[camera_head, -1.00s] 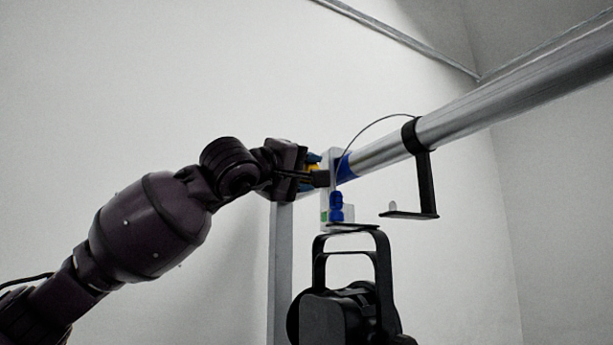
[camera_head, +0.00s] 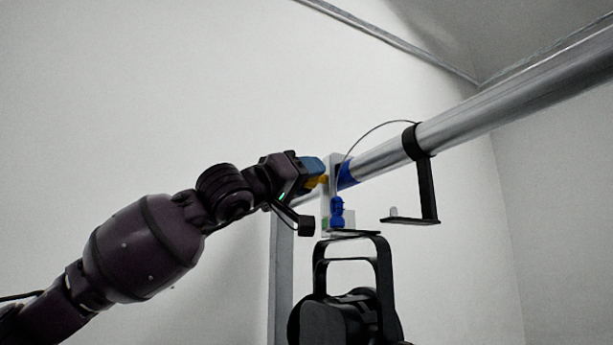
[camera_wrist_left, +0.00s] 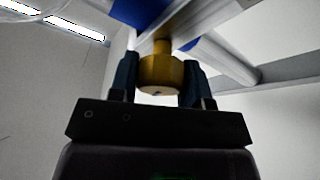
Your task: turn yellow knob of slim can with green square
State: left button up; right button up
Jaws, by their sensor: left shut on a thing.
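The yellow knob (camera_wrist_left: 160,74) sits between the two blue fingertips of my left gripper (camera_wrist_left: 160,82) in the left wrist view, and the fingers are shut on it. In the head view the left gripper (camera_head: 314,172) is tilted, and only a bit of yellow knob (camera_head: 318,182) shows beside the pale clamp (camera_head: 333,180). A black can (camera_head: 345,318) hangs below on a black yoke. A small green patch (camera_head: 325,223) shows low on the clamp; its shape is too small to tell. My right gripper is not in view.
A silver pipe (camera_head: 510,100) runs to the upper right, with a blue band (camera_head: 347,173) by the clamp. A black hook bracket (camera_head: 426,180) hangs from it with a thin cable. A grey post (camera_head: 281,270) stands behind. The left side is open.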

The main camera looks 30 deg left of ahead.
pick_arm(q)
jog(key=shift+r, duration=0.1)
jog(key=o, duration=0.9)
jog(key=shift+s+a+f, duration=0.25)
jog(key=shift+s+f, duration=0.05)
jog(key=shift+s, duration=0.1)
jog(key=b+v, duration=0.3)
jog(key=v, duration=0.6)
jog(key=shift+s+a+f, duration=0.1)
jog(key=shift+s, duration=0.3)
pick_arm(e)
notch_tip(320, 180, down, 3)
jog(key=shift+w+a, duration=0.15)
